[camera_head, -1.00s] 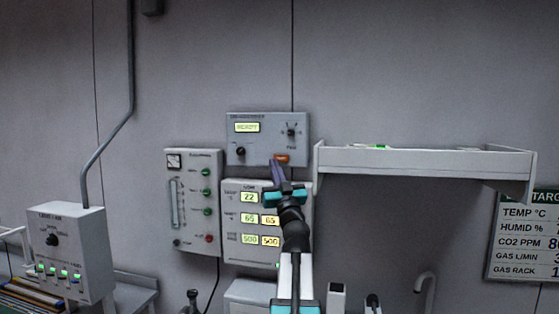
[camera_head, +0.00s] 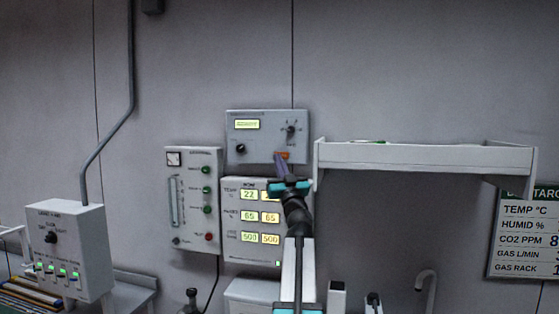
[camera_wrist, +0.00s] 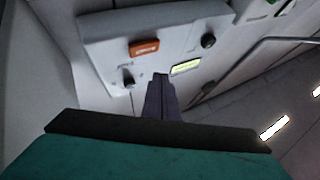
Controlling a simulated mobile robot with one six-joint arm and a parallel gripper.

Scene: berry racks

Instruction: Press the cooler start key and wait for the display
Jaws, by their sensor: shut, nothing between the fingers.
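The cooler panel (camera_head: 262,126) is a grey box on the wall with a lit yellow-green display (camera_head: 247,124), two dark knobs and an orange key (camera_head: 282,155) at its lower right. The display carries a line of text too small to read. My gripper (camera_head: 279,160) is shut and empty, its fingertips just below the orange key. In the wrist view the shut fingertips (camera_wrist: 160,77) point at the panel face, between the orange key (camera_wrist: 144,48) and the lit display (camera_wrist: 186,67). They look apart from the key there; contact cannot be told for sure.
Below is a panel (camera_head: 230,243) with lit numbers, partly behind my arm. A panel with green buttons (camera_head: 193,220) hangs left of it. A white shelf (camera_head: 420,158) juts out on the right. A switch box (camera_head: 68,225) stands far left.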

